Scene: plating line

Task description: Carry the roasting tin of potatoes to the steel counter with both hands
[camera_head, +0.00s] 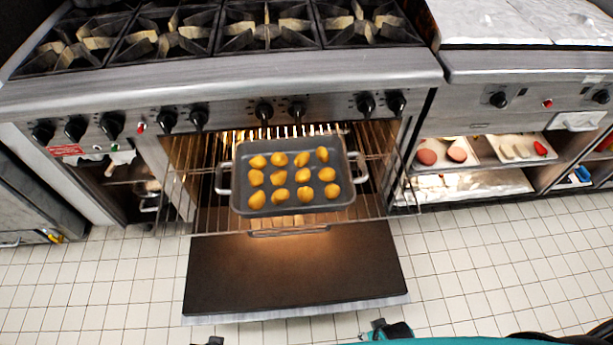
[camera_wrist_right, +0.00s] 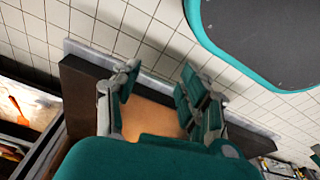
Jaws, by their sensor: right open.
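The grey roasting tin (camera_head: 294,211) holds several yellow potatoes (camera_head: 279,159) in rows. It sits level on a wire rack (camera_head: 190,190) pulled out of the lit oven. Its side handles are clear, one at the left (camera_head: 222,178) and one at the right (camera_head: 360,168). My right gripper (camera_wrist_right: 160,92) is open and empty in the right wrist view, above the lowered oven door. In the head view a part of it shows at the bottom edge, apart from the tin. A small dark tip at the bottom edge seems to be my left gripper (camera_head: 212,341); its jaws are hidden.
The oven door (camera_head: 295,275) lies open below the rack. Gas burners (camera_head: 270,25) and a row of knobs are above. A shiny-topped unit with knobs (camera_head: 520,20) stands at the right, over shelves with food trays (camera_head: 520,148). Tiled floor (camera_head: 480,270) is free at both sides.

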